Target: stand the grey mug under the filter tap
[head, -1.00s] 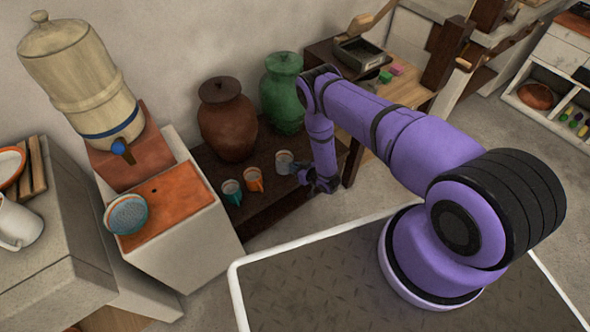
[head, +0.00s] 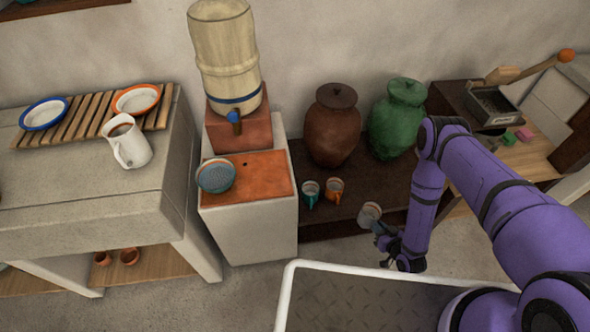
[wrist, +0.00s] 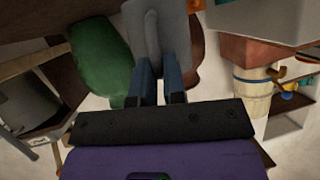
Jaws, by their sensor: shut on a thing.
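The grey mug (head: 369,212) is held by my gripper (head: 380,229), near the front edge of the dark low shelf in the head view. In the wrist view the mug (wrist: 160,27) is between the blue fingers of my gripper (wrist: 157,82), which are shut on it. Whether it touches the shelf I cannot tell. The blue filter tap (head: 235,121) is on the large beige water filter (head: 228,60), left of my gripper and well apart from it. Below the tap is an orange tray top (head: 262,181) on a pale stand.
A teal speckled bowl-like thing (head: 215,176) is at the left of the orange top. A teal mug (head: 311,191) and an orange mug (head: 335,189) stand on the shelf (head: 330,218), before a brown jar (head: 332,127) and a green jar (head: 397,118). A white jug (head: 127,142) stands on the left counter.

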